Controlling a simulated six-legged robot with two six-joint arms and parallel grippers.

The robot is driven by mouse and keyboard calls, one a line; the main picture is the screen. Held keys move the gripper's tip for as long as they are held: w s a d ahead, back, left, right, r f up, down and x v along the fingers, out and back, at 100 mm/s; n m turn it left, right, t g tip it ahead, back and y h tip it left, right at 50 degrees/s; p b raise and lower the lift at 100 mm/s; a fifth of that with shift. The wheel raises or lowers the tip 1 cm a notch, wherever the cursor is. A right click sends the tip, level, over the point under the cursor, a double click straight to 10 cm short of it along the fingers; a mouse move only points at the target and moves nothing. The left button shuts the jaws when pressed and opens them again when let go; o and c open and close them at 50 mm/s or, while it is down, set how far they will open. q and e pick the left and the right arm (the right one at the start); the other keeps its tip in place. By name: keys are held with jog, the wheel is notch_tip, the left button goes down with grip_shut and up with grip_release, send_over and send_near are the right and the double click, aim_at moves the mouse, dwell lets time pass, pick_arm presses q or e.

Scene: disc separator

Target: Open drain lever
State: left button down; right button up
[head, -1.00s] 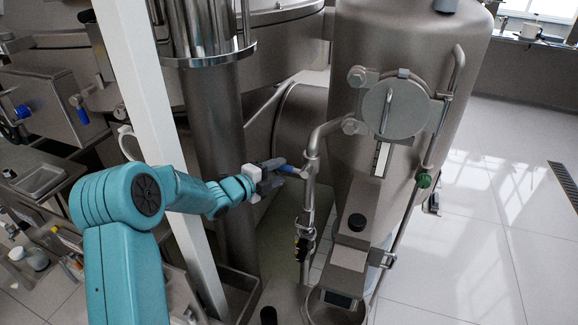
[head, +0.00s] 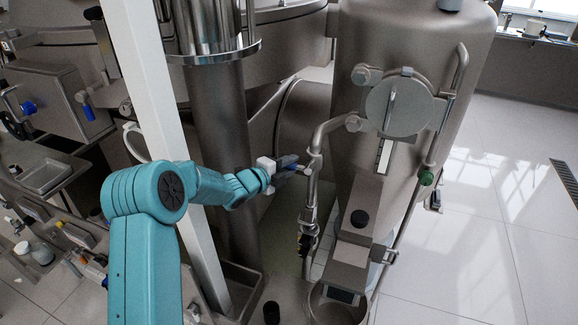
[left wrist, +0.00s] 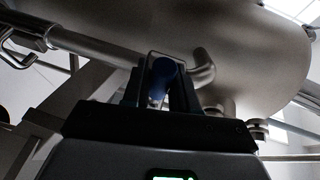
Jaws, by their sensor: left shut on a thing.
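The drain lever has a blue handle, seen end-on between the fingers in the left wrist view (left wrist: 163,72). It sits on the pipe (head: 314,165) at the left of the steel tank in the head view. My left gripper (head: 290,165) comes in from the left and is shut on the blue handle. In the left wrist view its dark fingers (left wrist: 160,85) stand on both sides of the handle. Most of the handle is hidden by the fingers in the head view. My right gripper is not in view.
A large steel tank (head: 440,75) with a round cover (head: 398,107) stands right of the pipe. A white post (head: 150,95) rises close behind my left arm. A steel column (head: 222,140) is behind the arm. Open tiled floor (head: 500,210) lies at the right.

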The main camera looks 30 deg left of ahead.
pick_arm(q)
jog(key=d+f+n+t+b, duration=0.1)
jog(key=n+b, duration=0.4)
jog(key=b, duration=0.5)
jog(key=d+f+n+t+y+b, duration=0.1)
jog(key=d+f+n+t+b, duration=0.1)
jog(key=n+b, duration=0.4)
jog(key=w+d+f+n+t+y+b, duration=0.1)
jog(key=n+b, duration=0.5)
jog(key=b, duration=0.8)
jog(key=shift+w+d+f+t, duration=0.1)
jog(key=shift+d+f+t, duration=0.2)
jog(key=shift+f+t, duration=0.25)
jog(key=shift+d+f+t, duration=0.25)
jog(key=shift+f+t, duration=0.2)
jog(key=shift+t, duration=0.2)
jog(key=shift+w+d+r+n+y+b, duration=0.1)
jog(key=shift+d+n+y+b, duration=0.15)
jog(key=shift+n+y+b, duration=0.6)
jog(key=shift+r+n, duration=0.1)
jog(key=shift+n, duration=0.25)
jog(key=shift+r, duration=0.1)
jog(key=c, duration=1.1)
grip_release()
jog(key=shift+o, duration=0.7)
jog(key=shift+w+d, duration=0.1)
